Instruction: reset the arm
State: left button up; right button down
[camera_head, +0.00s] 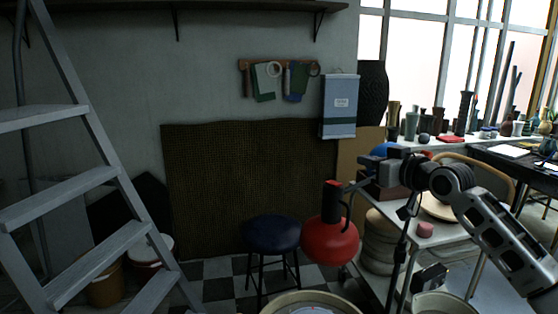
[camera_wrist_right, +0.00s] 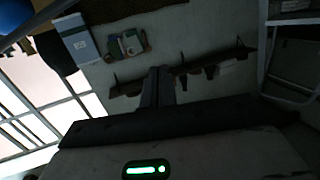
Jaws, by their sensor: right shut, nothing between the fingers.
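My right arm comes in from the right in the head view. My right gripper (camera_head: 352,187) is raised over the worktable and points left. Its fingers are shut together with nothing between them. The closed fingers also show in the right wrist view (camera_wrist_right: 160,88), dark against the wall. A red round vessel (camera_head: 328,244) with a dark neck and a red top is just left of the gripper in the head view. I cannot tell how far apart they are in depth. My left gripper is not in view.
A white worktable (camera_head: 440,236) lies under the right arm. A dark blue stool (camera_head: 271,234) stands in front of a brown woven panel (camera_head: 235,175). A stepladder (camera_head: 120,190) is at the left. A windowsill with several vases is at the back right.

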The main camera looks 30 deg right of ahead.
jog(key=shift+f, duration=0.1)
jog(key=s+a+f+g, duration=0.2)
jog(key=a+f, duration=0.3)
jog(key=f, duration=0.5)
jog(key=s+a+f+n+g+y, duration=0.15)
jog(key=a+f, duration=0.35)
jog(key=f, duration=0.6)
jog(key=s+a+f+g, duration=0.1)
jog(key=s+a+f, duration=0.3)
jog(key=f, duration=0.6)
jog(key=s+a+f, duration=0.3)
jog(key=a, duration=0.5)
jog(key=s+a+f+n+g+y, duration=0.1)
jog(key=s+a+f, duration=0.2)
jog(key=a, duration=0.5)
jog(key=s+a+f+n+g+y, duration=0.1)
jog(key=s+a+f, duration=0.2)
jog(key=s+a, duration=0.2)
jog(key=a, duration=0.3)
jog(key=shift+s+a, duration=0.2)
jog(key=shift+a, duration=0.1)
